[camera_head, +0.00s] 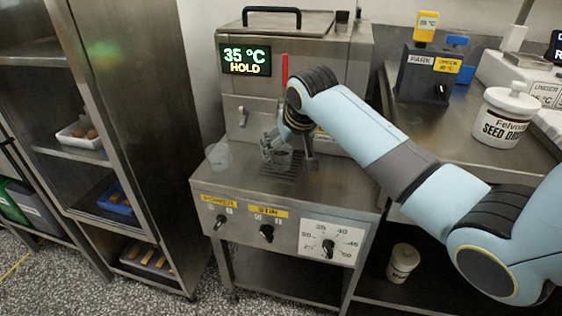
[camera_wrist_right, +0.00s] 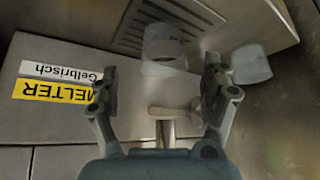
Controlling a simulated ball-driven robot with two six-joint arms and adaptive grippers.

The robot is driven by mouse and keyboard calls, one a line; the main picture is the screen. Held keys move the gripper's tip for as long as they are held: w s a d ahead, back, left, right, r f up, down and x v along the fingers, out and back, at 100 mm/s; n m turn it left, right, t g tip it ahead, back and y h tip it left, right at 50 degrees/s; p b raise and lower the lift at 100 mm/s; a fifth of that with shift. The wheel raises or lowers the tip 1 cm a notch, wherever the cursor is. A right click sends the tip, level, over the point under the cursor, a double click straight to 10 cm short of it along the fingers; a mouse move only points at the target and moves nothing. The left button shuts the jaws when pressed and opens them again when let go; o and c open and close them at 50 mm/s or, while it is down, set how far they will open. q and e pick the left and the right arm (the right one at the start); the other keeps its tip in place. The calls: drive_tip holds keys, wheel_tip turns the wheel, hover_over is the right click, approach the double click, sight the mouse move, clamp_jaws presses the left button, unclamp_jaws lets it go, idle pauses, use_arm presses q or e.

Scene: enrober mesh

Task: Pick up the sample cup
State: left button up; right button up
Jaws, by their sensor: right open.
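My right gripper (camera_head: 287,150) is open and empty in front of the melter, above the drip grate (camera_head: 281,168). In the right wrist view its two fingers (camera_wrist_right: 160,92) are spread apart. A translucent cup (camera_wrist_right: 163,46) stands at the drip grate, beyond the fingertips and roughly in line with the gap between them. A second translucent cup (camera_wrist_right: 250,66) is beyond the right finger in that view; it appears to be the clear cup (camera_head: 219,156) left of the gripper in the head view. I cannot tell which is the sample cup. My left gripper is out of view.
The steel melter (camera_head: 247,112) stands right behind the gripper, its tap lever (camera_wrist_right: 172,112) between the fingers in the wrist view. A white seed jar (camera_head: 503,117) and a park holder (camera_head: 422,76) stand on the right counter. A shelf rack (camera_head: 110,130) is at left.

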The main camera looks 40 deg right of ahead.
sight(282, 154)
drive_tip(key=x, duration=0.1)
drive_tip(key=b+x, duration=0.1)
drive_tip(key=x, duration=0.2)
drive_tip(key=shift+w+a+f, duration=0.15)
drive_tip(key=shift+a+f, duration=0.05)
drive_tip(key=shift+f, duration=0.25)
drive_tip(key=shift+c, duration=0.3)
